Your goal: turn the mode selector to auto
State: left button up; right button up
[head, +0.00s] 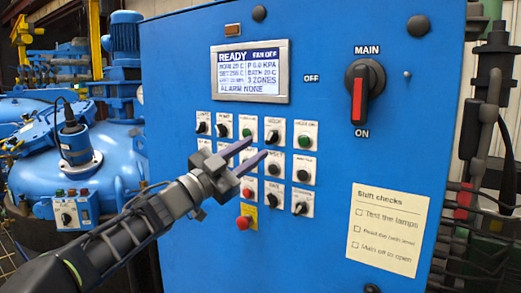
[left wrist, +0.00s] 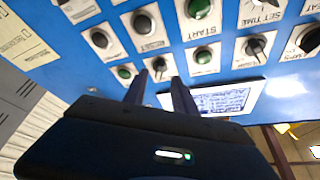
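Several small dark knobs and round buttons on white plates sit on the blue control panel (head: 330,215). Their labels are mostly too small or blurred, so I cannot tell which is the mode selector. My left gripper (head: 258,147) is in front of the middle of this group, its two fingers apart and pointing at the panel. In the left wrist view the gripper (left wrist: 159,78) is open, with a dark knob (left wrist: 159,66) showing between its fingertips. I cannot tell whether the fingers touch it. The gripper hides part of the plates behind it. My right gripper is not in view.
A display (head: 250,72) above the knobs reads READY, FAN OFF. A red-handled main switch (head: 361,92) stands out at the upper right. A red push button (head: 243,223) sits below the gripper. A shift checks note (head: 390,228) is at the lower right.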

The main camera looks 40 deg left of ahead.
pick_arm(q)
jog(key=v, duration=0.3)
jog(key=shift+s+b, duration=0.2)
jog(key=shift+b, duration=0.1)
jog(key=shift+f, duration=0.1)
